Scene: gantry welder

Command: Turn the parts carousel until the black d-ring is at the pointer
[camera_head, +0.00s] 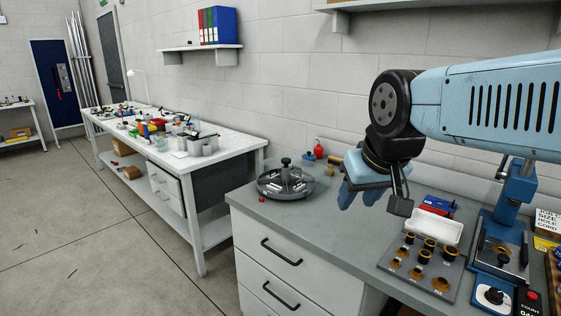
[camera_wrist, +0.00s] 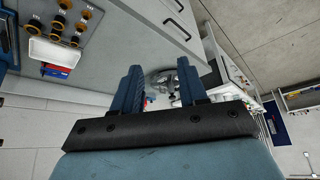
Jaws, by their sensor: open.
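The parts carousel (camera_head: 272,191) is a round grey tray with a dark knob in the middle, at the left end of the grey bench. Its contents are too small to make out, so I cannot pick out the black d-ring or the pointer. The carousel also shows in the wrist view (camera_wrist: 158,84), partly between my fingers. My gripper (camera_head: 358,198) is open and empty, with blue fingers, above the bench to the right of the carousel and apart from it. Both fingers show in the wrist view (camera_wrist: 159,68).
A panel with black and orange knobs (camera_head: 405,277), a white bin (camera_head: 434,229) and a blue press (camera_head: 512,190) stand on the right of the bench. A red item (camera_head: 262,199) lies by the carousel. A cluttered white table (camera_head: 215,158) stands behind left.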

